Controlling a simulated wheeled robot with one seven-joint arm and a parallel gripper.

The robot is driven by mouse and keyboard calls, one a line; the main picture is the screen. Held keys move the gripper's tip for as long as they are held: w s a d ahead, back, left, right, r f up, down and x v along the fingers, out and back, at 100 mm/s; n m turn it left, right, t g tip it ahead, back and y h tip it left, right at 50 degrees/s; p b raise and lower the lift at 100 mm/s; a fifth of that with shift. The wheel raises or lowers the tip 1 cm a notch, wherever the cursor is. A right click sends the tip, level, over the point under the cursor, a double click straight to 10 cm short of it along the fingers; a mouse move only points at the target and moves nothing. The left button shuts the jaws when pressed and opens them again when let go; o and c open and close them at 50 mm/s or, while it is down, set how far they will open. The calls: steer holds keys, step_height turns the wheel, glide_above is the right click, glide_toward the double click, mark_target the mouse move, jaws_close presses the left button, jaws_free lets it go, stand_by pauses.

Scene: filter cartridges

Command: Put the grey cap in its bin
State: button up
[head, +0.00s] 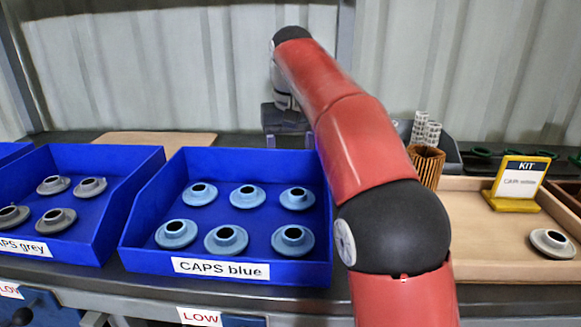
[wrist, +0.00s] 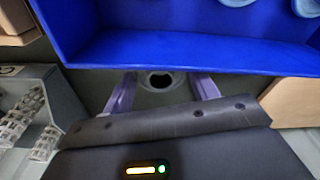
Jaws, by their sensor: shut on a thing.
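My gripper (wrist: 162,84) is shut on a grey cap (wrist: 148,84) with a dark central hole, seen between the purple fingers in the wrist view. In the head view my gripper's dark body (head: 286,118) is behind the blue-cap bin, and the held cap is hidden there. The grey-cap bin (head: 130,190) is a blue box at the left, its label partly cut off but reading grey. Several grey caps (head: 90,187) lie in it.
The blue-cap bin (head: 150,226), holding several blue caps, stands between my arm and the grey-cap bin. Its wall (wrist: 180,55) is close to my gripper. At the right are a wooden tray (head: 490,245) with one pale cap (head: 553,243) and a yellow KIT sign (head: 518,183).

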steer(key=shift+f, duration=1.3)
steer(key=shift+b, duration=0.3)
steer(key=o, duration=0.7)
steer(key=shift+f, duration=0.1)
